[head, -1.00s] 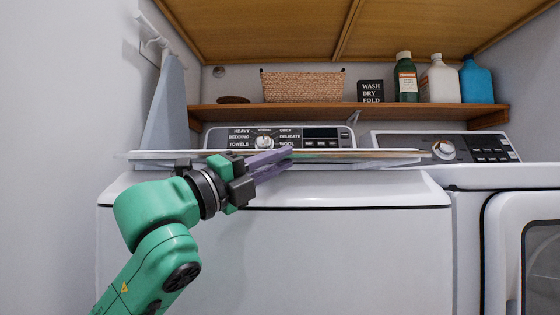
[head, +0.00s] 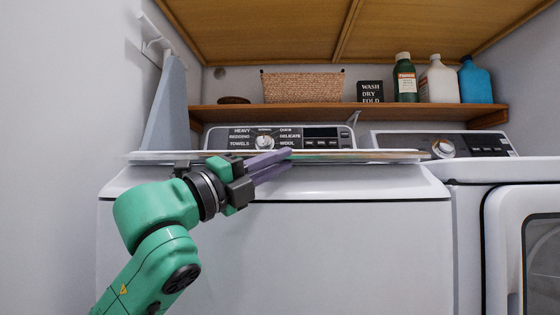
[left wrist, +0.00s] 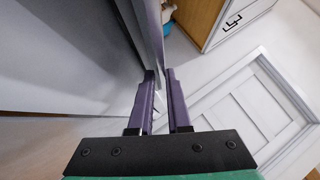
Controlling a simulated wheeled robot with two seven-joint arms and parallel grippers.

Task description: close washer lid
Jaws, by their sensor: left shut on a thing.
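The white washer (head: 300,255) stands in front of me in the head view. Its lid (head: 385,156) shows almost edge-on as a thin, nearly level slab above the washer top, in front of the control panel (head: 280,138). My left gripper (head: 288,160) reaches in from the left with its purple fingers at the lid's edge. In the left wrist view, the fingers (left wrist: 160,85) sit on both sides of a thin grey panel, the lid (left wrist: 147,35), and are shut on it. The washer opening is hidden. My right gripper is out of view.
A dryer (head: 480,245) with a front door stands close on the right. A wooden shelf (head: 300,116) above holds a basket (head: 302,86), a sign and bottles (head: 438,80). An ironing board (head: 168,105) hangs by the left wall.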

